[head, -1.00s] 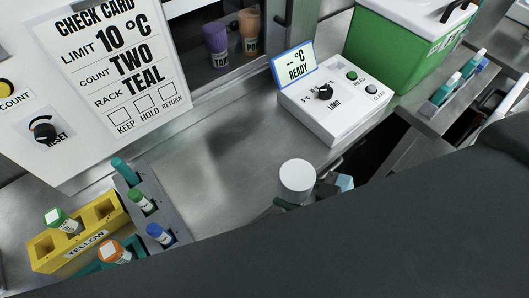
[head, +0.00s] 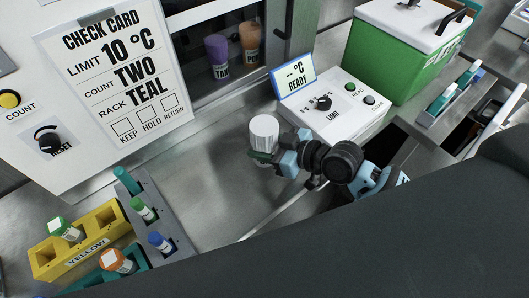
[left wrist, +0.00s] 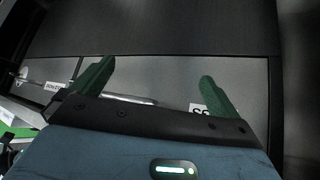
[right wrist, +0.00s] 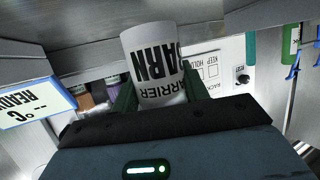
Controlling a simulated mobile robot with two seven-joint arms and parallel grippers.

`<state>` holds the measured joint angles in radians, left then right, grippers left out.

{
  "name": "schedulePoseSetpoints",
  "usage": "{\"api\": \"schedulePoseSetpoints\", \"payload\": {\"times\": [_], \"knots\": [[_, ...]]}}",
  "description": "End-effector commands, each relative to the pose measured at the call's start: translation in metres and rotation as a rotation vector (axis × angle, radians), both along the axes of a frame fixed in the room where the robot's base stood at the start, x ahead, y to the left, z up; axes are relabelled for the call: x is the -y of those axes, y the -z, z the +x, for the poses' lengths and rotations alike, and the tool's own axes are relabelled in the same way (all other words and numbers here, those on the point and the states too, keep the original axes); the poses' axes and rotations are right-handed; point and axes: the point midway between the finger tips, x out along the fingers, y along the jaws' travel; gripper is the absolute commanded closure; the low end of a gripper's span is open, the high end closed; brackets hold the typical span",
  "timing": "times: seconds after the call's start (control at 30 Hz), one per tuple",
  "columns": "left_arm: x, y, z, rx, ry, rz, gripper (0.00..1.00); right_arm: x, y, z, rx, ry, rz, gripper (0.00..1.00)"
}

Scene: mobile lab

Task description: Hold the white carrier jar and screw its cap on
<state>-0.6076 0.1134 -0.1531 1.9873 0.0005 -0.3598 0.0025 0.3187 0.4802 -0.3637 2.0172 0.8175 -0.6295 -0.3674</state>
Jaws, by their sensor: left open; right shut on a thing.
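The white carrier jar (head: 264,149) is upright at mid-picture in the head view, over the steel bench. Its ribbed white top (head: 264,125) looks like a cap; I cannot tell how it is seated. My right gripper (head: 262,157) is shut on the jar's side from the right. In the right wrist view the jar (right wrist: 152,55) shows its black lettering upside down between the green fingers, and its lower part in the picture is hidden by the gripper. My left gripper (left wrist: 155,85) is open and empty in the left wrist view, facing grey panels; the head view does not show it.
A white control box (head: 335,115) stands right of the jar, with a green cooler (head: 390,60) behind it. A yellow rack (head: 80,245) and a grey rack (head: 150,215) hold vials at lower left. Bare bench (head: 215,185) lies between them and the jar.

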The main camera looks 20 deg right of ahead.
Motion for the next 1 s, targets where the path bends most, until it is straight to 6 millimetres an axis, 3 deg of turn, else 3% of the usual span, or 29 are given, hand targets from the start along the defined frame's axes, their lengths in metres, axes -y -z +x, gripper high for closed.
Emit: {"api": "schedulePoseSetpoints", "payload": {"times": [0.27, 0.57, 1.0], "knots": [[0.0, 0.0, 0.0, 0.0, 0.0, 0.0, 0.0, 0.0, 0.0, 0.0, 0.001, 0.0, 0.001, 1.0], [0.0, 0.005, -0.003, -0.009, 0.0, 0.0, 0.0, 0.0, 0.034, -0.001, -0.003, 0.001, 0.001, 1.0], [0.0, 0.006, -0.004, -0.01, 0.0, -0.001, 0.0, 0.001, 0.038, 0.0, 0.001, 0.001, 0.0, 1.0]]}}
